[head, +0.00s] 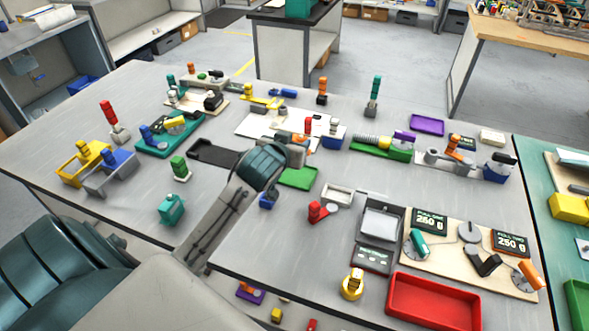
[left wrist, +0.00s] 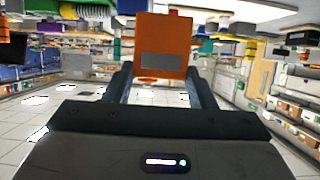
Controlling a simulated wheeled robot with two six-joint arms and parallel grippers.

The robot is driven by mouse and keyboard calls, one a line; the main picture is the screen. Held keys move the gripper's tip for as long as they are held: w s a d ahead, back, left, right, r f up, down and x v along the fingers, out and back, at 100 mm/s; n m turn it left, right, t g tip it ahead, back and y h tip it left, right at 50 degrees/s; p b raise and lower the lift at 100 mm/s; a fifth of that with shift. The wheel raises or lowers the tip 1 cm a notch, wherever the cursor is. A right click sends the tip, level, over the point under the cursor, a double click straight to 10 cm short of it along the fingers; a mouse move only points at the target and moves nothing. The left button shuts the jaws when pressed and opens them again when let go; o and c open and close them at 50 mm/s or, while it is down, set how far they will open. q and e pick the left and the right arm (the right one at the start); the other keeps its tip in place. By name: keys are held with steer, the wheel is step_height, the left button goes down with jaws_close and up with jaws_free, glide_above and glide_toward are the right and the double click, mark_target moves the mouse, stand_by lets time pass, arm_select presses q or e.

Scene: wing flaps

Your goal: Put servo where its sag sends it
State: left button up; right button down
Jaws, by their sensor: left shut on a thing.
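My left gripper (head: 298,150) is above the middle of the table, over the area near a white board. In the left wrist view the gripper (left wrist: 161,82) is shut on an orange block-like part (left wrist: 161,45) with a grey patch on its face, which looks like the servo. In the head view only a little orange (head: 304,142) shows at the fingertips; the rest is hidden. Two pull test signs reading 250 g (head: 430,221) (head: 511,243) stand on a beige board at the right. My right gripper is not in view.
A red tray (head: 433,304) lies at the front right, a green tray (head: 298,178) just below my left gripper, and a purple tray (head: 427,125) at the back. Several coloured-handled fixtures crowd the table. The grey table (head: 270,240) is bare towards the front middle.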

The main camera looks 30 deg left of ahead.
arm_select(q)
step_height(320, 180, down, 7)
steer(key=shift+f+p, duration=0.15)
steer(key=shift+p, duration=0.25)
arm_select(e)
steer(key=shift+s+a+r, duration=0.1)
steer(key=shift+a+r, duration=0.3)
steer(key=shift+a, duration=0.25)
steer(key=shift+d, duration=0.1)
arm_select(q)
steer(key=shift+d+f, duration=0.1)
steer(key=o, duration=1)
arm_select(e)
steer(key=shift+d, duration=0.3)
